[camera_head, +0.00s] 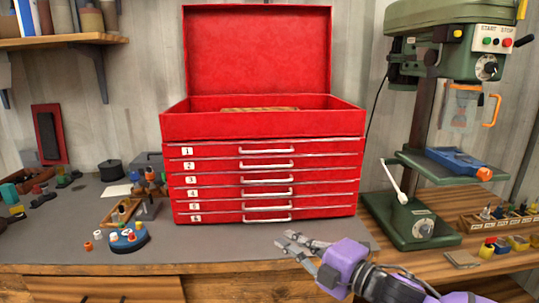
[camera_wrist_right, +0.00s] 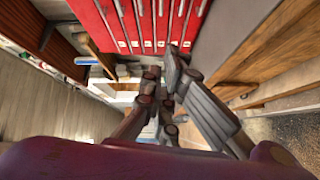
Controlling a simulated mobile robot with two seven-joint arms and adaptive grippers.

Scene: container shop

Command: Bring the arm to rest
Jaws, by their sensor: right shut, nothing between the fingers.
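My right arm comes in from the lower right in the head view, with a purple wrist section. Its gripper (camera_head: 287,240) is over the front edge of the grey mat (camera_head: 230,241), in front of the red tool chest (camera_head: 264,126). The gripper is shut and empty. In the right wrist view the gripper's fingers (camera_wrist_right: 163,82) point towards the chest's drawer fronts (camera_wrist_right: 140,22). My left gripper is not in view.
A green drill press (camera_head: 411,215) stands at the right, with a wooden tray (camera_head: 498,222) of small parts beside it. A blue round holder (camera_head: 130,242) and small loose parts lie left of the chest. The chest lid is open; its numbered drawers look shut.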

